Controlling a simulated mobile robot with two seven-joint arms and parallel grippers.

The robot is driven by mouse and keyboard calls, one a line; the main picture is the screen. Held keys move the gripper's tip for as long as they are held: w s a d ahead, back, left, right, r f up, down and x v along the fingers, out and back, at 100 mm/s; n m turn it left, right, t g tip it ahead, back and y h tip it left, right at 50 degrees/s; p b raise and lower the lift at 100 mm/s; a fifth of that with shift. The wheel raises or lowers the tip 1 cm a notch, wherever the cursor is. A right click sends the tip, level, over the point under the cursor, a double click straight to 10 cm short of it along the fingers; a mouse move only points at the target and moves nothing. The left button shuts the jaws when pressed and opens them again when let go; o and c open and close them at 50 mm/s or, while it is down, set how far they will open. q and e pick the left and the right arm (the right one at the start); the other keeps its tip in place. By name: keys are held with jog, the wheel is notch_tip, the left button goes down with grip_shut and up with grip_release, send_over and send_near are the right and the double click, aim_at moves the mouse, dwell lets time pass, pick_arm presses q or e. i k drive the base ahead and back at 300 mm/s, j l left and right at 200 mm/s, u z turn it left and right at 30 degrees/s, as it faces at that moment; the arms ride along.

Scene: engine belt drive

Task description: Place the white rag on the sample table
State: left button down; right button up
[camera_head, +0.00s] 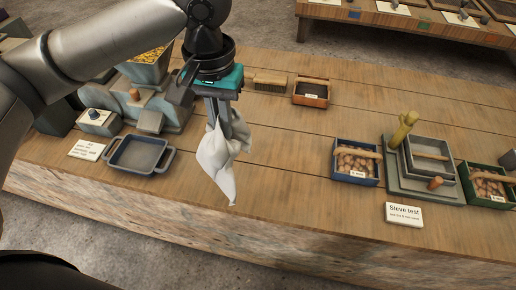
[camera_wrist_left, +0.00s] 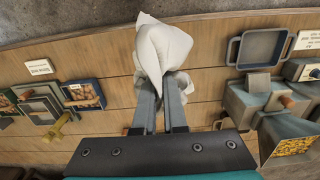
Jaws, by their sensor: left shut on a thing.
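My right gripper is not in view.
A grey tray (camera_head: 140,153) and a machine with a yellow-filled hopper (camera_head: 146,72) stand at the left. A brush (camera_head: 271,82) and small box (camera_head: 311,93) lie behind. Sieve test boxes (camera_head: 356,163) stand right. The table's middle is clear.

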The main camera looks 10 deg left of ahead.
aim_at(285, 180)
jog(key=j+z, duration=0.75)
jog(key=j, duration=0.2)
jog(key=j+z, duration=0.35)
jog(key=j, duration=0.1)
